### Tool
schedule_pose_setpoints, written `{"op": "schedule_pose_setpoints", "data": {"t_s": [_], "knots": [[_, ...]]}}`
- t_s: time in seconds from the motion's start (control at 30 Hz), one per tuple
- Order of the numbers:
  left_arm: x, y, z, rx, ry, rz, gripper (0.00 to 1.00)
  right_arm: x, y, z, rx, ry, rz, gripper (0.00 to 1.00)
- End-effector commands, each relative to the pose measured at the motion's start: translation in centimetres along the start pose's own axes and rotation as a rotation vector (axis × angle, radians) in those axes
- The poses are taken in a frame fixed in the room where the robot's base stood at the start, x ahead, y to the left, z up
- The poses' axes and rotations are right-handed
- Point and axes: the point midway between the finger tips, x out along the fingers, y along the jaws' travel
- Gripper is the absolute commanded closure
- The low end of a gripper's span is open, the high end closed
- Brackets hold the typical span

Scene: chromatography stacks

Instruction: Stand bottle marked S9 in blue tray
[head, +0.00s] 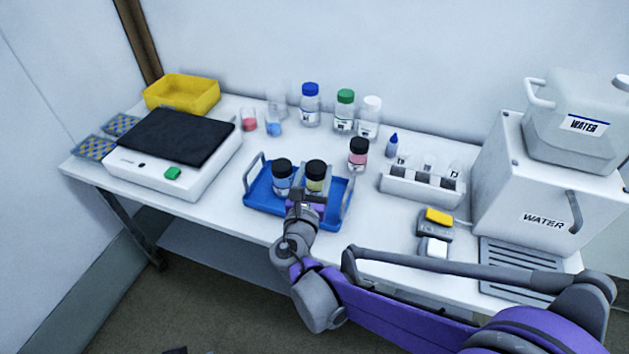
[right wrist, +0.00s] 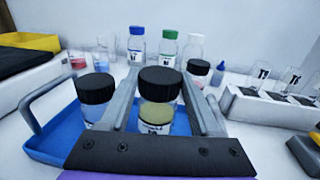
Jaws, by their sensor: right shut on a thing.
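The blue tray (head: 262,205) sits at the front middle of the table; it also shows in the right wrist view (right wrist: 52,140). My right gripper (head: 308,192) is shut on a black-capped bottle with yellowish contents (head: 316,184), which is upright over the tray's right half. In the right wrist view this bottle (right wrist: 157,115) is between the two fingers; its base is hidden, so I cannot tell if it touches the tray floor. A black-capped bottle with light blue contents (head: 282,182) stands in the tray to its left. No label reads clearly as S9. My left gripper is out of view.
A black-capped pink bottle (head: 358,158) stands behind the tray's right handle. Blue-, green- and white-capped bottles (head: 345,115) stand at the back. A vial rack (head: 420,188) is to the right, a scale (head: 165,160) to the left. Bare table lies between scale and tray.

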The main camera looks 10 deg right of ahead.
Motion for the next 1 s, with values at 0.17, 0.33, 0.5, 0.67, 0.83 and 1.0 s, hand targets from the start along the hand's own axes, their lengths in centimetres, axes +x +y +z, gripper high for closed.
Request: {"op": "schedule_pose_setpoints", "data": {"t_s": [0.17,0.33,0.5,0.67,0.83,1.0], "knots": [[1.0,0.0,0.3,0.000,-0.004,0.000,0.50,0.0,0.0,-2.3,-0.001,0.000,0.000,1.00],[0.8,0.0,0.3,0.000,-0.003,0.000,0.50,0.0,0.0,-2.1,0.000,0.000,0.000,1.00],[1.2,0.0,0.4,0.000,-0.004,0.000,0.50,0.0,0.0,-2.5,-0.001,0.000,0.000,1.00],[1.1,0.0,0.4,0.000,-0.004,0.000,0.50,0.0,0.0,-2.4,0.000,0.000,0.000,0.09],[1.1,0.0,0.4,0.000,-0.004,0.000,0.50,0.0,0.0,-2.4,0.000,0.000,0.000,0.06],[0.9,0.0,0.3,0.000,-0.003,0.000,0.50,0.0,0.0,-2.2,0.000,0.000,0.000,0.06]]}}
